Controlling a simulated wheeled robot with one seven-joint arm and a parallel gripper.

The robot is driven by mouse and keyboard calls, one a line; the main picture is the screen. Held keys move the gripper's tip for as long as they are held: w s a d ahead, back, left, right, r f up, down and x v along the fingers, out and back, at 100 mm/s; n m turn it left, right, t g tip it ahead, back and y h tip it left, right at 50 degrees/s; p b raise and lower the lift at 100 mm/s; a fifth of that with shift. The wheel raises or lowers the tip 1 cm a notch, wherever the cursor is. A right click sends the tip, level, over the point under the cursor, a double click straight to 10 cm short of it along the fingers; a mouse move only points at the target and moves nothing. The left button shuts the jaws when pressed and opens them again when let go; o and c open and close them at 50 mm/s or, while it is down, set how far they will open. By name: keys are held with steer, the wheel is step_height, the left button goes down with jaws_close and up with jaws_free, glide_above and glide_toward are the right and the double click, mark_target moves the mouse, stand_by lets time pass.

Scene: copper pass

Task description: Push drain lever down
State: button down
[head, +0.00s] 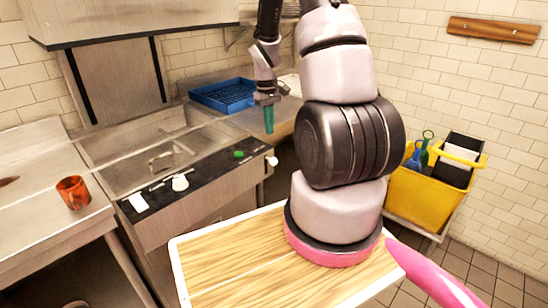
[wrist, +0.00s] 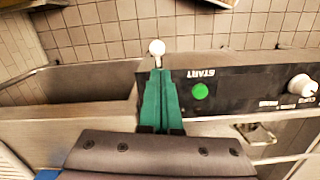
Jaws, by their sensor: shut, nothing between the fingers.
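The drain lever appears to be the short lever with a white ball knob (head: 272,161) at the right end of the black control panel. In the wrist view the ball knob (wrist: 157,46) shows just beyond my fingertips. My gripper (head: 269,131) has green fingers pointing down. In the head view they hang above and slightly left of the knob, with a gap between. In the wrist view my gripper (wrist: 160,72) has its fingers together with nothing between them. The fingertips cover part of the lever's stem, so I cannot tell whether they touch it.
The control panel (head: 160,193) bears a white dial (head: 180,182) and a green start button (head: 239,154). A blue rack (head: 222,95) sits behind on the counter. An orange cup (head: 73,192) stands at left. A yellow bin (head: 428,200) is at right.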

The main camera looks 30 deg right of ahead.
mark_target(271, 160)
steer(key=shift+d+f, duration=0.2)
steer(key=shift+f, duration=0.35)
steer(key=shift+d+f, duration=0.15)
steer(key=shift+f, duration=0.35)
steer(key=shift+s+f, duration=0.15)
steer(key=shift+f, duration=1.6)
steer(key=shift+s+f, duration=0.15)
steer(key=shift+f, duration=1.6)
